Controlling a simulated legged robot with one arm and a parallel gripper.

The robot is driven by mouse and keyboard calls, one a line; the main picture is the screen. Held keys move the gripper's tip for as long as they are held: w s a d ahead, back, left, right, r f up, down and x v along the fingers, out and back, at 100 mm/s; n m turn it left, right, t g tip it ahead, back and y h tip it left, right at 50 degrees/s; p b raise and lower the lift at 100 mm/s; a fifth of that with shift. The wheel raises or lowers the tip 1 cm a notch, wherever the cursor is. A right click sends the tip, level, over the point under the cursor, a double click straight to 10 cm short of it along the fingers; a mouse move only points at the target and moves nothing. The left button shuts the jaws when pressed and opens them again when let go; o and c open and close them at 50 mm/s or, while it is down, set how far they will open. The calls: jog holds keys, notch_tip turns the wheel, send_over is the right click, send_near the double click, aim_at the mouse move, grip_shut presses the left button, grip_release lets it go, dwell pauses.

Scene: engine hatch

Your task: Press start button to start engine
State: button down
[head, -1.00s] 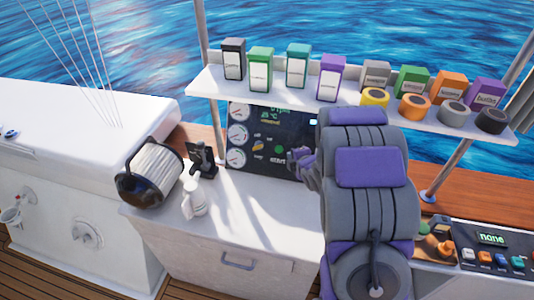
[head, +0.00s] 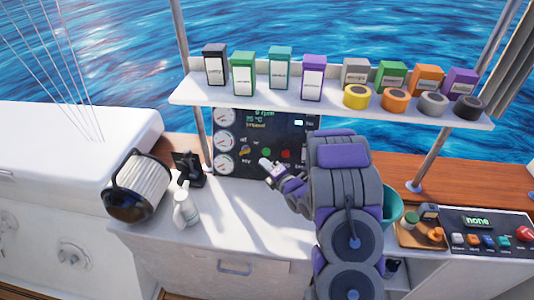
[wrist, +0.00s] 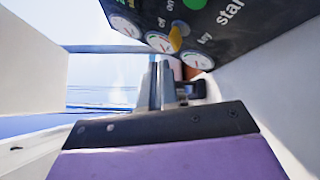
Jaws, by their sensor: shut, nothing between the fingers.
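The dark engine panel (head: 306,132) stands upright under the shelf, with gauges on its left side. Its green start button (head: 267,152) shows just above my gripper, and a red button (head: 286,153) is to its right. A yellow key switch (head: 245,150) is to its left. My gripper (head: 264,163) is shut and empty in front of the panel, just below the green button. In the wrist view, the shut fingers (wrist: 160,85) point past the panel's gauges; the green button (wrist: 195,4) is cut off at the top edge, above the "start" label. Contact with the panel is not visible.
A shelf (head: 330,99) with boxes and tape rolls overhangs the panel. A white spray bottle (head: 185,208), a black stand (head: 188,168) and a ribbed cylindrical filter (head: 139,186) sit left on the counter. A control box (head: 485,238) is at the right. The counter middle is clear.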

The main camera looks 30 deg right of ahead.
aim_at(266, 152)
jog(key=w+d+f, duration=0.1)
jog(key=w, duration=0.1)
jog(key=w+d+f+p, duration=0.1)
jog(key=w, duration=0.1)
jog(key=w+d+f, duration=0.1)
jog(key=w, duration=0.1)
jog(key=shift+w+d+f, duration=0.35)
dwell(0.8)
jog(key=shift+a, duration=0.3)
jog(key=shift+d, duration=0.25)
jog(key=shift+a, duration=0.1)
dwell(0.4)
jog(key=shift+w+d+f, duration=0.1)
jog(key=shift+w+d, duration=0.15)
